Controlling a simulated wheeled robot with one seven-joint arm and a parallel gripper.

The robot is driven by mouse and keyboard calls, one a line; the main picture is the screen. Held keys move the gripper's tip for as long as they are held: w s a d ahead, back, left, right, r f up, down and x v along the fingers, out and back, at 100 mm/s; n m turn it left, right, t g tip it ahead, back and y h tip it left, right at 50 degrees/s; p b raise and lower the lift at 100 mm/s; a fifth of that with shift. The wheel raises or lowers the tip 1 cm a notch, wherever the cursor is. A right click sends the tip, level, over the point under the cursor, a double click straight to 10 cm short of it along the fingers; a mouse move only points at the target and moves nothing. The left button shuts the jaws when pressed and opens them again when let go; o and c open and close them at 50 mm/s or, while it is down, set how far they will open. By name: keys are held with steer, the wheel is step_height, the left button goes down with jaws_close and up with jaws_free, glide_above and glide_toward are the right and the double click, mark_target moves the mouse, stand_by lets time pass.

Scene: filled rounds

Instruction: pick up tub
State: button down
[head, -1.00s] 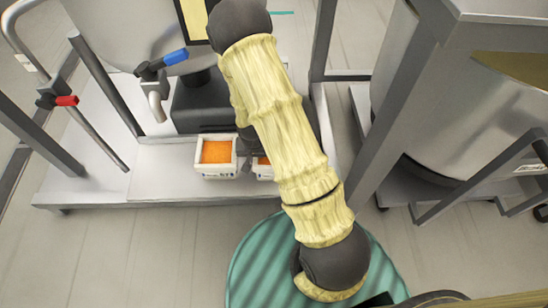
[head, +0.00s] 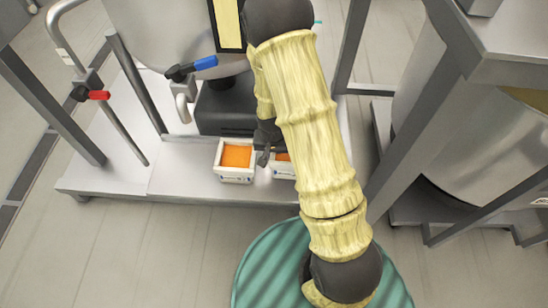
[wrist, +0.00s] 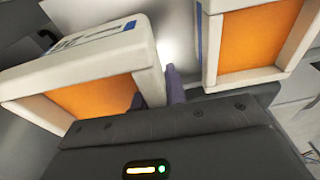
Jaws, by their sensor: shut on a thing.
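Two small white tubs with orange contents stand side by side on a grey platform. In the head view one tub (head: 234,176) shows fully; the other tub (head: 282,174), to its right, is partly hidden behind my arm. My gripper (head: 263,157) reaches down between them. In the wrist view my gripper (wrist: 154,92) is shut on one wall of the left-hand tub (wrist: 147,48), one finger inside it and one outside, in the gap. This appears to be the head view's right-hand tub. It looks tilted there. The other tub (wrist: 209,45) stands apart to the right.
The platform (head: 200,180) has free room left of the tubs. A black box (head: 222,108) stands behind them. Metal frame posts (head: 425,110) stand close on the right.

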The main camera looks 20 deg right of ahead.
steer(key=shift+r+p, duration=0.3)
steer(key=shift+r, duration=1.3)
steer(key=w+n, duration=0.1)
steer(key=w+d+r+n, duration=0.1)
steer(key=w, duration=0.1)
steer(key=w+n, duration=0.1)
steer(key=w, duration=0.1)
steer(key=shift+d+r+n+y, duration=0.2)
steer(key=shift+d+n+y, duration=0.1)
steer(key=shift+d, duration=0.1)
steer(key=shift+r, duration=0.15)
